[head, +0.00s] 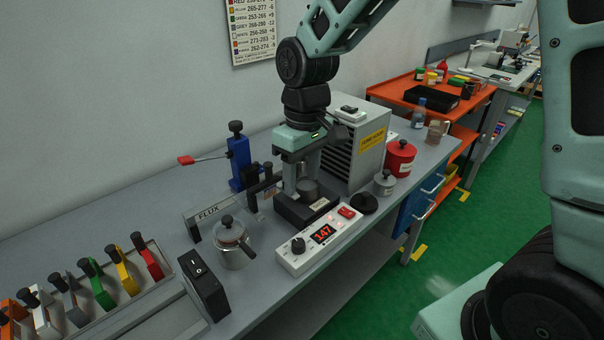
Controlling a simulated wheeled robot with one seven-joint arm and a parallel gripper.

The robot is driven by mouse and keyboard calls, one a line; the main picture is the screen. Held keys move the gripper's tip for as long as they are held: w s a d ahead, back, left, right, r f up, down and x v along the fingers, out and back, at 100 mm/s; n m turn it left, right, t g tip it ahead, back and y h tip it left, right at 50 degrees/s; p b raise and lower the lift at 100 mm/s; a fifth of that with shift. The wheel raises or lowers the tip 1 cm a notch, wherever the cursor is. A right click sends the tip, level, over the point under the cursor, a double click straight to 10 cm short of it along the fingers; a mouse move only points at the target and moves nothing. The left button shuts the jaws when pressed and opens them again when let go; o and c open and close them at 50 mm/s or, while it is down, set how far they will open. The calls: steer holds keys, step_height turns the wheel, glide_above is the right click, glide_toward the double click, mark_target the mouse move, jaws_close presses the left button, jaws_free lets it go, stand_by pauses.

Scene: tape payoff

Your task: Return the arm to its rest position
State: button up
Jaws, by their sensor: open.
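My arm comes in from the top of the head view and hangs down over the grey workbench (150,210). My gripper (303,180) points downward, open, over a dark base unit with a small grey cylinder (309,190) on it. The fingers overlap the cylinder in the picture. I cannot tell whether they stand around it or touch it, and part of it is hidden behind them.
A white control box (318,238) reading 147 stands in front of the base. A blue stand (239,163) and a lidded glass jar (231,246) are left. A grey vented unit (362,140) and red canister (400,158) stand right. Colored-handled clips (103,285) line the front left.

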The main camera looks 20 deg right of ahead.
stand_by(0.4)
steer(key=s+a+n, duration=0.1)
steer(key=s+a, duration=0.1)
steer(key=s, duration=0.5)
steer(key=s+a+r+n, duration=0.1)
steer(key=s+a, duration=0.2)
steer(key=s, duration=0.4)
steer(key=s+a+n, duration=0.1)
steer(key=s+a, duration=0.1)
steer(key=s, duration=0.5)
steer(key=shift+s+a+r, duration=0.15)
steer(key=shift+a+r, duration=0.05)
steer(key=shift+a, duration=0.1)
steer(key=shift+c, duration=0.2)
